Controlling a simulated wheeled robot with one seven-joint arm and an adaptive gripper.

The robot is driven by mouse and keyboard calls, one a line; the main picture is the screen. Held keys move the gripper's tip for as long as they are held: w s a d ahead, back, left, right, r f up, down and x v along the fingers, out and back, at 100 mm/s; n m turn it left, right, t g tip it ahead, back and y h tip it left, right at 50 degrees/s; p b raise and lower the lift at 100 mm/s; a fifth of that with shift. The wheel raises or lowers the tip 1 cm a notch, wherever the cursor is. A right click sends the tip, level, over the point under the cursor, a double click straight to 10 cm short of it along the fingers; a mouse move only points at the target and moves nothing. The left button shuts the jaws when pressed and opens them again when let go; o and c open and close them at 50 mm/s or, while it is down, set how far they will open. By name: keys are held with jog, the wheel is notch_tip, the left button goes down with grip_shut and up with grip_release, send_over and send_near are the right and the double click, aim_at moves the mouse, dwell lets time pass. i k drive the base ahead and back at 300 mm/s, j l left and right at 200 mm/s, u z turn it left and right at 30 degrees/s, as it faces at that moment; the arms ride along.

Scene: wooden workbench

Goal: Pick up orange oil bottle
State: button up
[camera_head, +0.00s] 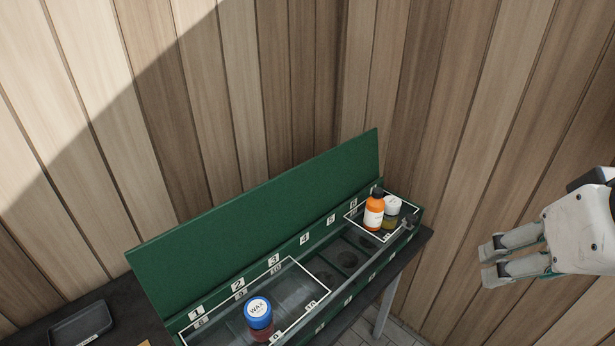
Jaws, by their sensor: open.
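The orange oil bottle (374,212) stands upright at the far right end of a green box. It has a dark cap and a white label. My gripper (486,263) is at the right side of the view, open and empty. It is to the right of the bottle and the box, well apart from both. A white-lidded jar (391,206) stands right beside the bottle, on its right.
The green box (262,217) has a raised back panel, numbered slots and white-outlined areas. A blue-lidded wax jar (258,313) stands near its front. A dark tray (80,325) lies on the bench at left. Wooden walls (290,70) close in behind.

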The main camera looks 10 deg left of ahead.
aim_at(375, 205)
jog(key=i+l+u, duration=0.2)
jog(key=u, duration=0.15)
jog(key=i+l+u, duration=0.55)
jog(key=u, duration=0.15)
